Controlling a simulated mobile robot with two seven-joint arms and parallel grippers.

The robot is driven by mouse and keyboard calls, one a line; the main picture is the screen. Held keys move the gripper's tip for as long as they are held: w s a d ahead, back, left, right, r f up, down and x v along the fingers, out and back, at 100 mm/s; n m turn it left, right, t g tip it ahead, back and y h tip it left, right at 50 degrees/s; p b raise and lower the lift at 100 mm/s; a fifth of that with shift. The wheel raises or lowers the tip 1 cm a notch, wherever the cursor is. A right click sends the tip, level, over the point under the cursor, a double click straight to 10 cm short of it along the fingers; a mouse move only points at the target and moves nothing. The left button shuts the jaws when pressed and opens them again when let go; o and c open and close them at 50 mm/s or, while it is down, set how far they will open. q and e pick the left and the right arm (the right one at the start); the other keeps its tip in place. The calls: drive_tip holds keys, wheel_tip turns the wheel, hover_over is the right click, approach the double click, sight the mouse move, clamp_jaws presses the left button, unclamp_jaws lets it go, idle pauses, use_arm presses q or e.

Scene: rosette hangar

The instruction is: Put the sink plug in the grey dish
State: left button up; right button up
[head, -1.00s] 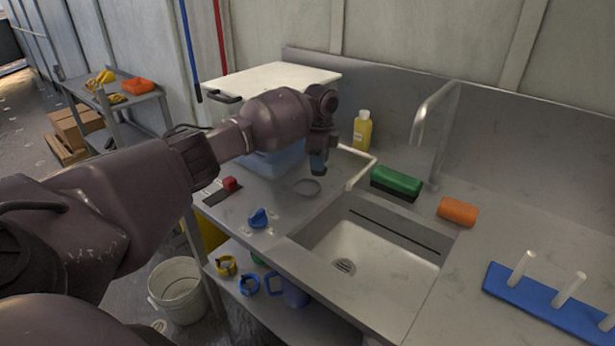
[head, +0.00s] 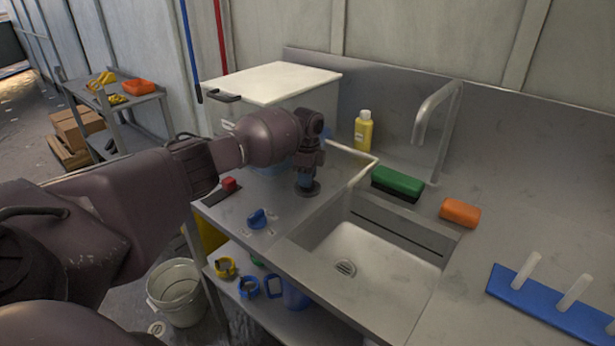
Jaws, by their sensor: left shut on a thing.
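The grey dish (head: 314,191) is a small, round, dark grey shape on the steel counter, left of the sink basin. My left gripper (head: 304,179) points straight down, low over the dish, and hides part of it. The plug is too hidden by the fingers to make out clearly. I cannot tell whether it touches the dish. My right gripper is not in view.
The sink basin (head: 377,256) is empty, with a drain inside. A white rail, green brush (head: 397,182), orange sponge (head: 460,212) and yellow bottle (head: 363,131) stand around it.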

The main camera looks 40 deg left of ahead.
use_arm(q)
drive_tip(key=shift+f, duration=0.15)
drive_tip(key=o, duration=0.9)
drive_tip(key=shift+r+p, duration=0.4)
drive_tip(key=shift+r, duration=3.6)
